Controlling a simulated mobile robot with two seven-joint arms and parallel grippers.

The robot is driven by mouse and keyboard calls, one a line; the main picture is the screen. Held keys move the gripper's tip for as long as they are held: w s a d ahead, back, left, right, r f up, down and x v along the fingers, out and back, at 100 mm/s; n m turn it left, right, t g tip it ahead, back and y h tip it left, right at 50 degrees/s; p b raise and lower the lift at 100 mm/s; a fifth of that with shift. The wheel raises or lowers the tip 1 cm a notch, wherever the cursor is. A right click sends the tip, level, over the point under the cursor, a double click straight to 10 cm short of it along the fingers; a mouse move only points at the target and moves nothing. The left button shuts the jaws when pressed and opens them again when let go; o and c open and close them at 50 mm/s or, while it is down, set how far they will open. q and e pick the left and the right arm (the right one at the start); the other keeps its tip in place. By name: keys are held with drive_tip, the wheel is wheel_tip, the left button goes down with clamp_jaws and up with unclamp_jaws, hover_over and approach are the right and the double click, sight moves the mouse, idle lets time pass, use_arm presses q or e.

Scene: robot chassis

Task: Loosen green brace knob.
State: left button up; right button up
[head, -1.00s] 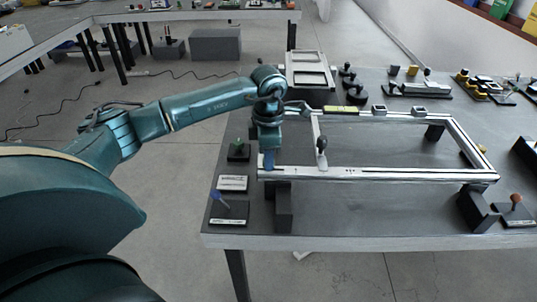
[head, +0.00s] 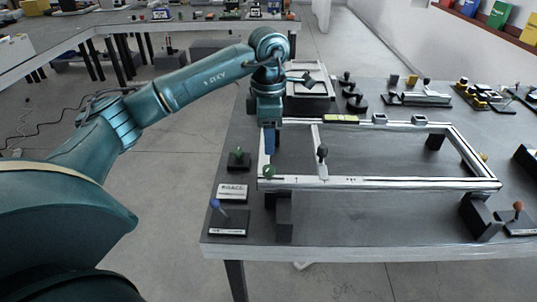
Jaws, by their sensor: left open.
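A green knob (head: 269,171) sits at the near left corner of the silver frame (head: 400,183). A second green knob (head: 238,155) stands on a small dark base on the table, left of the frame. I cannot tell from the picture alone which one is the brace knob. My left gripper (head: 269,150) points down just above the corner knob, open, with nothing visible between its fingers. The arm hides part of the frame's left side. My right gripper is not in view.
A crossbar with a dark-topped knob (head: 322,151) spans the frame. A blue knob (head: 215,204) and a white label plate (head: 232,192) lie near the table's left edge. Clamps and fixtures fill the table's back.

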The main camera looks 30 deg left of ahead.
use_arm(q)
drive_tip(key=shift+r, duration=2.15)
